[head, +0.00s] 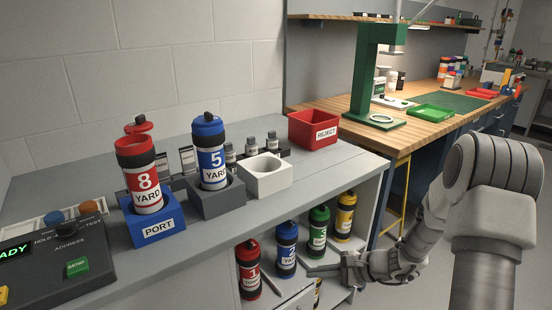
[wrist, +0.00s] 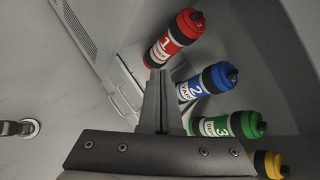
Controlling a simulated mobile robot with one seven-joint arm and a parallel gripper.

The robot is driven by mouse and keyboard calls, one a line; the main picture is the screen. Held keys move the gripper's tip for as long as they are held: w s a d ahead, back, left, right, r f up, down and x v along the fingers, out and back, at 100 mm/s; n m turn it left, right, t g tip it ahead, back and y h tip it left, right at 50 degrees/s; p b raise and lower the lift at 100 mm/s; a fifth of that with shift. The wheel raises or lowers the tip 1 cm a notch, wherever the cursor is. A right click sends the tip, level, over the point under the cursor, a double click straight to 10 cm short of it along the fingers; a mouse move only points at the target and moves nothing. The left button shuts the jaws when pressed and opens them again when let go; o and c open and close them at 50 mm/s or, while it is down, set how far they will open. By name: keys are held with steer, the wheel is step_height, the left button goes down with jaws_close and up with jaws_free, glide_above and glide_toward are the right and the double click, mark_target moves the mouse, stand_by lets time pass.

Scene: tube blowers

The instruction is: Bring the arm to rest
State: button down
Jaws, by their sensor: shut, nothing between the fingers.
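My gripper (head: 325,270) is shut and empty, at the front of the open lower shelf of the grey counter, with its fingers pointing left. In the wrist view its closed fingers (wrist: 159,85) point toward the red canister 1 (wrist: 172,38). The shelf holds the red canister 1 (head: 248,270), blue canister 2 (head: 286,250), green canister 3 (head: 318,228) and yellow canister (head: 344,216). I cannot tell whether the fingers touch any canister. My forearm runs from the gripper to the right side of the head view.
On the counter, red canister 8 (head: 142,175) stands in the blue PORT holder (head: 157,229) and blue canister 5 (head: 211,155) in a grey holder. An empty white holder (head: 265,178) and a red REJECT bin (head: 313,128) stand right. A control panel (head: 60,270) reads READY. Floor right is clear.

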steer(key=s+a+r+n+g+h, duration=0.2)
steer(key=s+r+n+h, duration=0.4)
steer(key=s+r+n, duration=1)
steer(key=s+d+r+t+h, duration=0.2)
steer(key=s+d+r+h, duration=0.25)
steer(key=s+r, duration=0.4)
step_height(320, 180, up, 21)
steer(key=p, duration=2)
steer(key=shift+s+d+f+n+t, duration=0.2)
steer(key=shift+d+n+t, duration=0.1)
steer(key=shift+d+n, duration=0.1)
steer(key=shift+a, duration=0.1)
